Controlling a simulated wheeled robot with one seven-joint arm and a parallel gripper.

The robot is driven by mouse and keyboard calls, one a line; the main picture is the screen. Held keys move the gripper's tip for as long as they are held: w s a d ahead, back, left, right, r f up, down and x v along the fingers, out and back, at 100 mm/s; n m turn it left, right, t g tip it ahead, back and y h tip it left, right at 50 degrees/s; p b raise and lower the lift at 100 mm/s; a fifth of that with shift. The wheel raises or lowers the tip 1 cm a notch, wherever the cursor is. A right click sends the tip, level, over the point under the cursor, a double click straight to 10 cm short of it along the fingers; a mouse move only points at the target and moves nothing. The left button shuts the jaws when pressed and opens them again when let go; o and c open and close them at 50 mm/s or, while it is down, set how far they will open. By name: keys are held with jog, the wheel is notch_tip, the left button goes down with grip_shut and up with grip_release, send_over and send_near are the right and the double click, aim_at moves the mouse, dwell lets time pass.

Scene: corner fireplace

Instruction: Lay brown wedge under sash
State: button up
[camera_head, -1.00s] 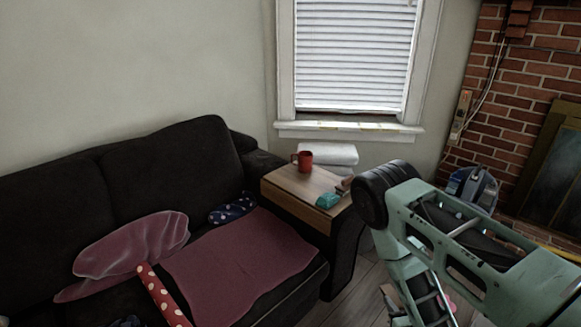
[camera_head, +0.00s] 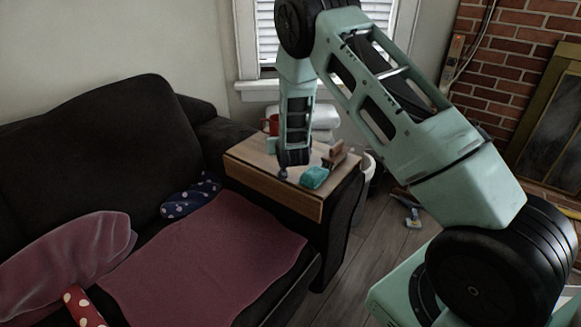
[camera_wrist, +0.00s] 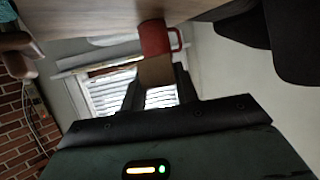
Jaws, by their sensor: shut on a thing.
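In the wrist view, which is upside down, my gripper (camera_wrist: 157,84) is shut on a plain brown block, the brown wedge (camera_wrist: 155,71). Its lower part is hidden between the fingers. The window sash with white blinds (camera_wrist: 108,94) is beyond the fingers. In the head view, the window (camera_head: 266,38) is at the top, partly hidden behind my arm. My wrist hangs over the wooden side table, and my gripper and the wedge cannot be made out there. The gap under the sash is not clear.
The wooden tabletop (camera_head: 248,155) holds a red mug (camera_head: 271,125), a teal item (camera_head: 314,177) and a brown wooden object (camera_head: 335,155). A white stack (camera_head: 325,117) is behind. The dark sofa (camera_head: 110,135) is left. A tool (camera_head: 412,218) lies on the floor at right.

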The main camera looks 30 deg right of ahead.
jog(key=shift+w+d+r, duration=0.45)
jog(key=shift+w+r, duration=0.05)
jog(key=shift+w, duration=0.15)
jog(key=shift+w+d, duration=0.15)
notch_tip(320, 180, down, 9)
jog(key=shift+f+b, duration=0.1)
jog(key=shift+b, duration=0.45)
jog(key=shift+f, duration=0.25)
jog(key=o, duration=1)
jog(key=shift+r, duration=0.1)
jog(key=shift+c, duration=0.2)
jog(key=shift+r, duration=0.15)
